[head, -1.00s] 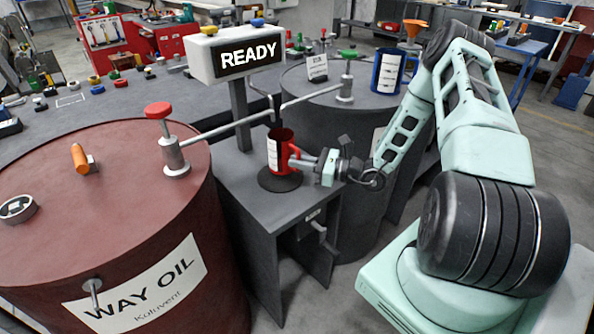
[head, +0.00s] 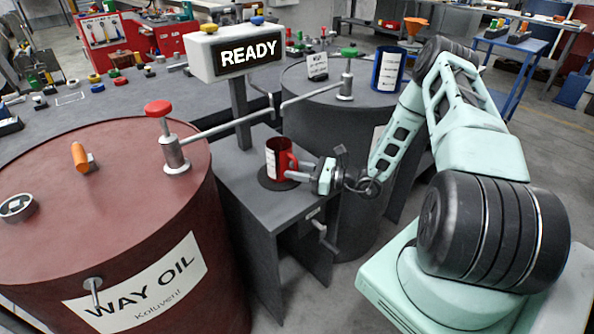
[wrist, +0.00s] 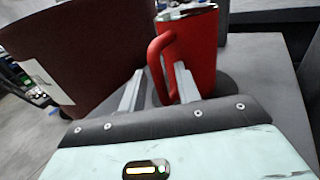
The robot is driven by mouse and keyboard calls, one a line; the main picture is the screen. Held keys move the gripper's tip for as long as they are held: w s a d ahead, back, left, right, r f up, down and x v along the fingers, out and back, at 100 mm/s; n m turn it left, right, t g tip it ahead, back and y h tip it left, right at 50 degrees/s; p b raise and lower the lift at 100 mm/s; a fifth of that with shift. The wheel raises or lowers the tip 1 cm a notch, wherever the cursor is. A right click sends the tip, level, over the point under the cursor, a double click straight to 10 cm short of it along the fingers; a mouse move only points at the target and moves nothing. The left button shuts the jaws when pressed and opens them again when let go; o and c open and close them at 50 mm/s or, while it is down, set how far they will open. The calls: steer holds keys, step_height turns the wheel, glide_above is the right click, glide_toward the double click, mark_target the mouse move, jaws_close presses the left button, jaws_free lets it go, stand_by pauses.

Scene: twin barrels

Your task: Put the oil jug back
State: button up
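The red oil jug (head: 279,162) stands upright on a round dark pad (head: 268,182) on the grey stand between the barrels. Its label faces left in the head view and its handle faces my gripper. My gripper (head: 300,172) is at the handle side. In the wrist view the red jug (wrist: 196,50) is ahead, and my gripper's two fingers (wrist: 160,80) are apart, with the handle between them. I see a gap beside the handle, so it looks unclamped. The pad also shows behind the jug in the wrist view (wrist: 228,84).
A red barrel (head: 90,225) marked WAY OIL stands left, a dark barrel (head: 340,140) behind right. A tap pipe (head: 225,126) runs above the stand (head: 240,200). A READY sign (head: 240,52) stands behind. A blue jug (head: 388,68) sits on the dark barrel.

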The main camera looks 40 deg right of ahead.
steer(key=shift+r, duration=0.15)
steer(key=b+v, duration=0.1)
steer(key=v, duration=1.1)
steer(key=s+a+r+n+g+y, duration=0.1)
steer(key=a+r+n+g+y, duration=0.1)
steer(key=a+r+n+g, duration=0.55)
steer(key=s+a+r+n+g+y, duration=0.1)
steer(key=a+r+n+g, duration=0.1)
steer(key=a+n+g, duration=0.95)
steer(key=s+a+r+n+t+h, duration=0.2)
steer(key=s+a+r+n+h, duration=0.3)
steer(key=s+a+n, duration=0.3)
steer(key=s+a+r+n+t+h, duration=0.2)
steer(key=s+a+r+n+h, duration=0.2)
steer(key=s+a+n+h, duration=0.4)
steer(key=shift+s+a+r+n, duration=0.35)
steer(key=shift+s+a+n, duration=0.15)
steer(key=shift+s+n, duration=0.2)
